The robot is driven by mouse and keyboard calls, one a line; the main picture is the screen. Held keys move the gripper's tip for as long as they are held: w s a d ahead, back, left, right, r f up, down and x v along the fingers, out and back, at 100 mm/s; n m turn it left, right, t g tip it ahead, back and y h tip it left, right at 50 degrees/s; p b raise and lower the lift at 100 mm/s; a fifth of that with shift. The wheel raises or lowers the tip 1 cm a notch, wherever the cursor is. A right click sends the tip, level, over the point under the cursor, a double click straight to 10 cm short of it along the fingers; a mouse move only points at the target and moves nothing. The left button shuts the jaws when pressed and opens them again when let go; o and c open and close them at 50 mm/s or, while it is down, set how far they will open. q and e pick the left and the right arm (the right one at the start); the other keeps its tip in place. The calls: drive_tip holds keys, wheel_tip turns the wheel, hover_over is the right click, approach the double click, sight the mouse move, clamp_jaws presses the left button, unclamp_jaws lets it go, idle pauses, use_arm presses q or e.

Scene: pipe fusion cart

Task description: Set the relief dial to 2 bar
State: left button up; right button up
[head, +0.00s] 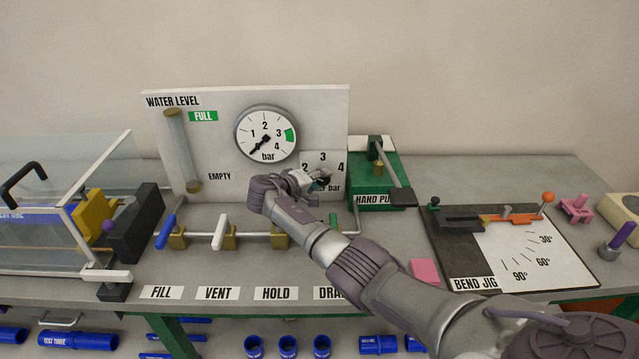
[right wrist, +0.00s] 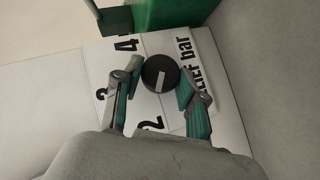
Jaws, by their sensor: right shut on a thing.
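The relief dial is a small round black knob with a pale pointer bar (right wrist: 160,73). It sits on a white plate (right wrist: 92,58) with numbers 2, 3 and 4 and the words "relief bar". In the head view my right gripper (head: 318,179) covers most of the knob and the plate's lower left (head: 331,158). My left gripper is not in view.
The large pressure gauge (head: 266,133) stands above left, its needle at the low end. A green hand pump (head: 376,164) is close on the right. Valve levers (head: 220,232) stand in front of the panel. A pink block (head: 424,271) lies right of my forearm.

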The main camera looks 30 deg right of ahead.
idle(0.3)
drive_tip(key=o, duration=1.1)
drive_tip(key=shift+a, duration=0.1)
drive_tip(key=v, duration=1.1)
drive_tip(key=shift+s+a+r, duration=0.1)
drive_tip(key=shift+s+a, duration=0.1)
drive_tip(key=shift+a, duration=0.15)
